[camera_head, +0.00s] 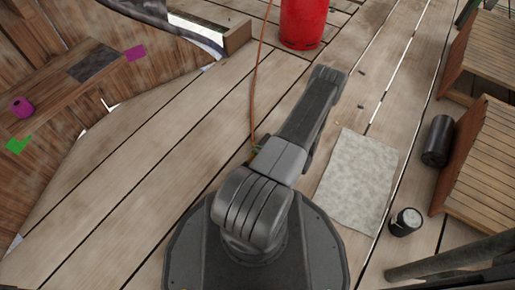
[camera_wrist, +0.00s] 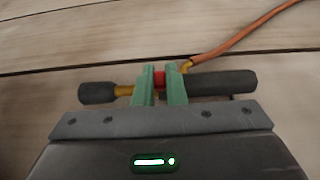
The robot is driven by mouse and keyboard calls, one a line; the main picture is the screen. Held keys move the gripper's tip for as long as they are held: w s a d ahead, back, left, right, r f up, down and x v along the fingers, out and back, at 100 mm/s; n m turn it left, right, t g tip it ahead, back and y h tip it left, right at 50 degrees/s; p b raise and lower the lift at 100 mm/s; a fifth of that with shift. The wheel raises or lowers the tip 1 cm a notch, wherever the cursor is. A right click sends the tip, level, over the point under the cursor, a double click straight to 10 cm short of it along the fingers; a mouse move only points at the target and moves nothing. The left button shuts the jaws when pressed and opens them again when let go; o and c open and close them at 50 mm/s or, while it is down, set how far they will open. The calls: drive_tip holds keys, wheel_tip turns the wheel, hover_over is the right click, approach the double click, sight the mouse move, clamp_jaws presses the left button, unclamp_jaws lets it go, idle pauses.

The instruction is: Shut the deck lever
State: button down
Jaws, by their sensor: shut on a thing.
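In the wrist view a dark cylindrical fitting (camera_wrist: 222,84) lies across the deck boards, with brass-coloured parts and a second black end (camera_wrist: 97,93) at the left. A small red piece (camera_wrist: 159,78), which looks like the deck lever, sits at its middle. The green fingers of my gripper (camera_wrist: 161,72) are shut on this red lever, one on each side, and hide much of it. I cannot tell the lever's angle. In the head view my arm hides most of the fitting and the gripper.
An orange hose (camera_wrist: 240,30) runs from the fitting; in the head view the hose (camera_head: 257,75) rises past a red cylinder (camera_head: 304,22). A grey mat (camera_head: 358,180), a black roll (camera_head: 438,141) and a small can (camera_head: 405,222) lie right of my arm. Deck boards at left are clear.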

drive_tip(key=shift+s+d+f+t+y, duration=0.2)
drive_tip(key=shift+d+f+t+y, duration=0.15)
drive_tip(key=shift+y, duration=0.25)
drive_tip(key=shift+s+d+f+t+y, duration=0.1)
drive_tip(key=shift+s+f+t+y, duration=0.1)
drive_tip(key=shift+t+y, duration=0.35)
drive_tip(key=c, duration=1.5)
unclamp_jaws()
drive_tip(key=shift+d, duration=0.15)
drive_tip(key=p+v, duration=0.2)
drive_tip(key=v, duration=1.1)
drive_tip(key=shift+s+d+f+p, duration=0.15)
drive_tip(key=shift+s+d+p, duration=0.1)
drive_tip(key=shift+p, duration=0.15)
drive_tip(key=shift+w, duration=0.1)
drive_tip(key=b+x, duration=0.2)
drive_tip(key=x, duration=1.1)
drive_tip(key=shift+w+a+b, duration=0.2)
drive_tip(key=shift+a+b, duration=0.15)
drive_tip(key=shift+b, duration=0.05)
